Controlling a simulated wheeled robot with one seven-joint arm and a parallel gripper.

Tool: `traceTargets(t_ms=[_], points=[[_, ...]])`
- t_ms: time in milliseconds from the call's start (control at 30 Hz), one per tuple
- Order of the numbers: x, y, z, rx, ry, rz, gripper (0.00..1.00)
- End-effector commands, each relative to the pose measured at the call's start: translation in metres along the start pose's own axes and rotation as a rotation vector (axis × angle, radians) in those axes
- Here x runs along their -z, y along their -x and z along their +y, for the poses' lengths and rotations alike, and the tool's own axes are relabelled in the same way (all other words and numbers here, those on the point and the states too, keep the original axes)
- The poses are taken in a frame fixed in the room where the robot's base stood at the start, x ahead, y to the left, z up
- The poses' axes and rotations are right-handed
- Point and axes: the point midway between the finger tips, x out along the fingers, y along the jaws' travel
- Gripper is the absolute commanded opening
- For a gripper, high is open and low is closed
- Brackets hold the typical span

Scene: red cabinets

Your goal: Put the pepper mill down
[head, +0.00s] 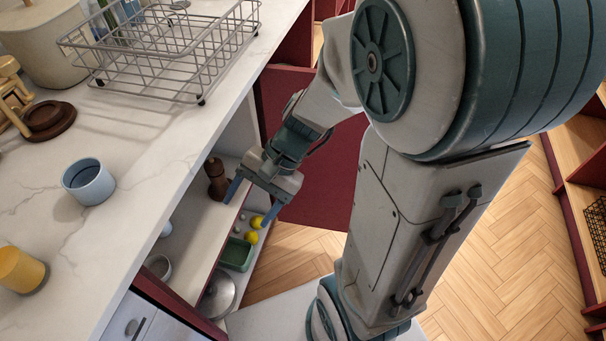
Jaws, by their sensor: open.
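The dark brown pepper mill (215,179) stands upright on the upper shelf (198,240) of the open cabinet below the counter. My gripper (252,205) is open, with its two blue fingers spread and nothing seen between them. It is at the cabinet's open front, just right of the mill. The left finger looks close to the mill's right side; I cannot tell if they touch.
Yellow fruits (253,229), a green container (237,254) and a metal lid (217,297) are lower in the cabinet. A red cabinet door (325,175) stands open behind my gripper. The counter (125,225) holds a wire rack (165,50) and a blue cup (89,182).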

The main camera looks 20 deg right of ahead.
Motion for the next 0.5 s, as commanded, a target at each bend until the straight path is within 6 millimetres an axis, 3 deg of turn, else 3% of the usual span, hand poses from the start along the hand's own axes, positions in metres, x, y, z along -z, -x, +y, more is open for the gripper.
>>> traceTargets(t_ms=[200, 400, 500], points=[[0.000, 0.046, 0.035, -0.285, 0.391, 0.235, 0.67], [0.008, 0.087, 0.050, -0.485, 0.616, 0.406, 0.67], [0.010, 0.098, 0.053, -0.537, 0.667, 0.449, 0.67]])
